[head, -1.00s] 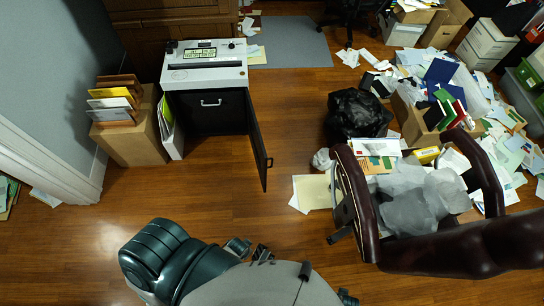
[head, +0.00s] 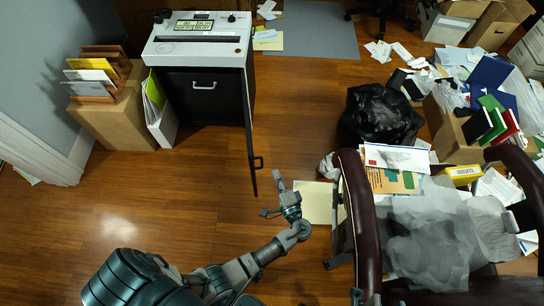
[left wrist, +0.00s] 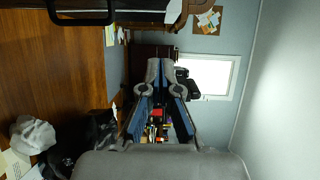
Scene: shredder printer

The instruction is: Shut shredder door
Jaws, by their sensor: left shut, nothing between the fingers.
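The shredder (head: 197,40) is a white-topped cabinet with a dark interior at the upper left of the head view. Its black door (head: 250,125) stands wide open, swung out toward me on the cabinet's right side. The door's handle (head: 258,162) is near its free edge. My left gripper (head: 276,180) is shut and empty, just right of the door's free end and apart from it in the picture. In the left wrist view its fingers (left wrist: 160,72) show, and a black handle-like bar (left wrist: 80,18) crosses the upper left. My right gripper is not clearly visible.
A cardboard box with file trays (head: 110,110) and a white binder (head: 160,120) stand left of the shredder. A black bag (head: 380,115) and a dark red chair (head: 360,210) are on the right. Wooden floor (head: 190,180) before the cabinet is clear.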

